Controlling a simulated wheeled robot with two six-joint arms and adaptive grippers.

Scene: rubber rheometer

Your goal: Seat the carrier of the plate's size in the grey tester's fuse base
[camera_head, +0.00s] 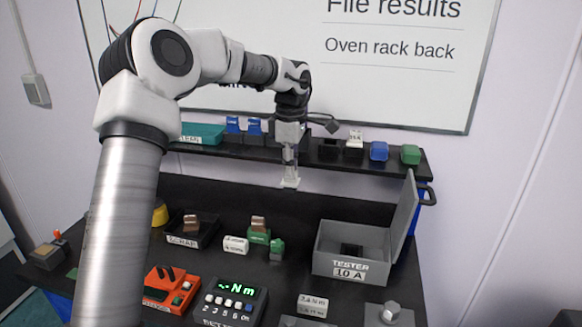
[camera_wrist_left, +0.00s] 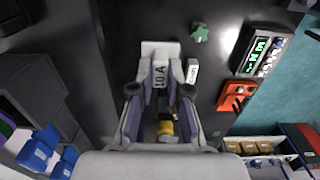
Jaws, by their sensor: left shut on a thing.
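My left gripper (camera_head: 289,166) is shut on a white carrier (camera_head: 290,183) and holds it in the air in front of the shelf. In the left wrist view the carrier (camera_wrist_left: 158,74) sits between the fingers of my left gripper (camera_wrist_left: 158,90) and reads "10 A". The grey tester (camera_head: 345,238) stands on the bench to the right, its lid (camera_head: 404,215) open at the right. Its front plate (camera_head: 349,272) reads "10 A". A dark fuse base (camera_head: 352,250) shows inside, with no carrier visible in it. My right gripper is not in view.
The shelf (camera_head: 280,153) behind holds blue, black, white and green blocks. On the bench are a scrap tray (camera_head: 183,241), a white labelled block (camera_head: 235,245), green blocks (camera_head: 277,249), a red device (camera_head: 167,290) and a lit meter (camera_head: 235,300). Bench left of the tester is partly clear.

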